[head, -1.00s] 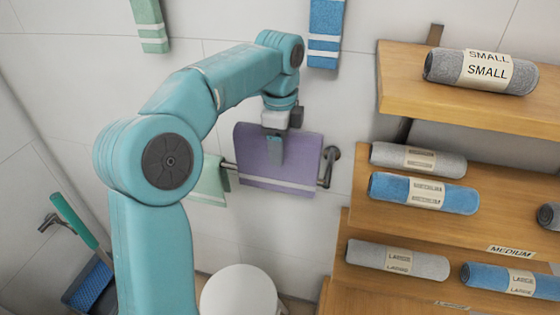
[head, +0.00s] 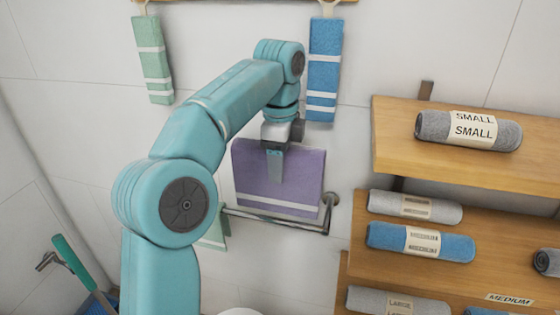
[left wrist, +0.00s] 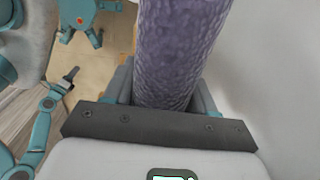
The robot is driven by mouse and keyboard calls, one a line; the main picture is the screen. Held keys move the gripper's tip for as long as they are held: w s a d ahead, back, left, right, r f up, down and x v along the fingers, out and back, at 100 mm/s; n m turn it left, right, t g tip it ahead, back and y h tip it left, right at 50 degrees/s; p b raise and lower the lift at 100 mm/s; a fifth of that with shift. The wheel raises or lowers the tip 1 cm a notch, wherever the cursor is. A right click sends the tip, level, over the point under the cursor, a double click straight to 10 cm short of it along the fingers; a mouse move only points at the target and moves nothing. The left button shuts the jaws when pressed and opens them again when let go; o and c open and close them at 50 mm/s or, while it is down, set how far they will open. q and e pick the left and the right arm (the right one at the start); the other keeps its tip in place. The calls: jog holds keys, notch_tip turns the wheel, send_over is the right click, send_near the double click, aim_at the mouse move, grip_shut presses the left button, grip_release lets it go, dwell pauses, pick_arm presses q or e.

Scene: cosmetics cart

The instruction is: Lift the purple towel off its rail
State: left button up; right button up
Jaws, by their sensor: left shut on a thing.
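The purple towel (head: 300,180) hangs from my left gripper (head: 275,170), which is shut on its upper part. The towel hangs flat, with a pale stripe near its bottom edge. The rail (head: 275,219) shows as a bare metal bar just below that edge, so the towel is above it. In the left wrist view the purple towel (left wrist: 178,50) fills the space between the fingers of my left gripper (left wrist: 165,90). My right gripper does not show clearly in either view.
A green towel (head: 155,70) and a blue towel (head: 325,65) hang on the wall above. A second green towel (head: 217,234) shows low behind my arm. Wooden shelves (head: 400,155) with rolled towels stand at the right, close to the rail's bracket.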

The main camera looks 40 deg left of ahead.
pick_arm(q)
jog(key=s+d+b, duration=0.5)
jog(key=s+d, duration=0.1)
jog(key=s, duration=0.1)
jog(key=shift+s+d, duration=0.2)
jog(key=shift+s, duration=0.1)
dwell(0.3)
